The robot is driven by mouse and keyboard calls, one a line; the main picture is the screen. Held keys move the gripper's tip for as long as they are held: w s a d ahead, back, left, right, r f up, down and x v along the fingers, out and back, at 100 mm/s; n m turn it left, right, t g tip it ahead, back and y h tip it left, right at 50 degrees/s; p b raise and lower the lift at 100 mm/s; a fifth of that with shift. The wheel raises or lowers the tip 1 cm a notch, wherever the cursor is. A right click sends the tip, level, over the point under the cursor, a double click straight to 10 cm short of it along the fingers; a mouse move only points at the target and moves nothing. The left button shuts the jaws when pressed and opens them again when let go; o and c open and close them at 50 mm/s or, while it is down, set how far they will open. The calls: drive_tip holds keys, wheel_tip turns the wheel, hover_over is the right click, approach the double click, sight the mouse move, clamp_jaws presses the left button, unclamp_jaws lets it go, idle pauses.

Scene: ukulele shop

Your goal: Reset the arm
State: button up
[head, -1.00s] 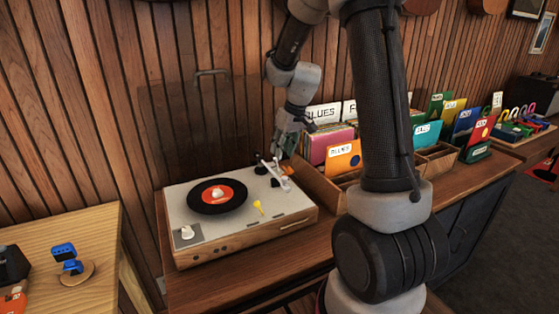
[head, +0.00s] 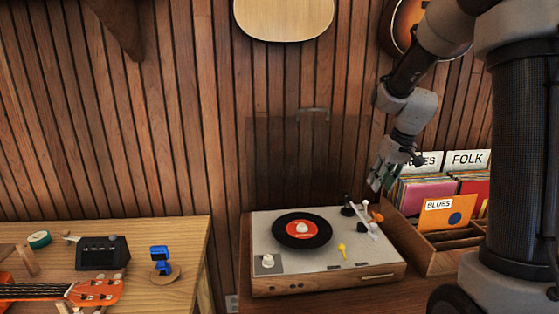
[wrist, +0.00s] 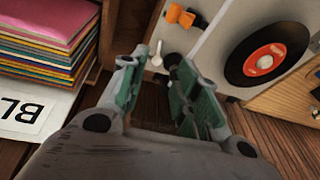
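My gripper (head: 381,178) hangs above the back right corner of the turntable (head: 283,259), near the tonearm (head: 366,226), pointing down. In the wrist view my gripper (wrist: 158,66) shows two green-padded fingers standing apart with nothing between them. The turntable carries a black record with a red label (head: 302,229); the record also shows at the upper right of the wrist view (wrist: 240,72). The turntable's white tonearm tip (wrist: 157,55) and an orange part (wrist: 180,16) lie beyond the fingertips. Whether the fingers touch anything is not visible, but they look clear of it.
A record crate (head: 440,258) with blues and folk sleeves stands right of the turntable, close to my gripper. A slatted wood wall is behind, with a hanging guitar (head: 284,18). A wooden table (head: 190,245) at left holds a blue tuner (head: 160,260) and a dark box (head: 102,253).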

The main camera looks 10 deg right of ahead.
drive_tip(key=s+r, duration=0.3)
drive_tip(key=s, duration=0.6)
drive_tip(key=s+a+r+t+h, duration=0.1)
drive_tip(key=s+r, duration=0.2)
drive_tip(key=s, duration=0.6)
drive_tip(key=s+a+r+m, duration=0.1)
drive_tip(key=s+r, duration=0.2)
drive_tip(key=s, duration=0.7)
drive_tip(key=shift+a+r+t+h, duration=0.2)
drive_tip(key=shift+r+t+h, duration=0.05)
drive_tip(key=shift+t+h, duration=0.05)
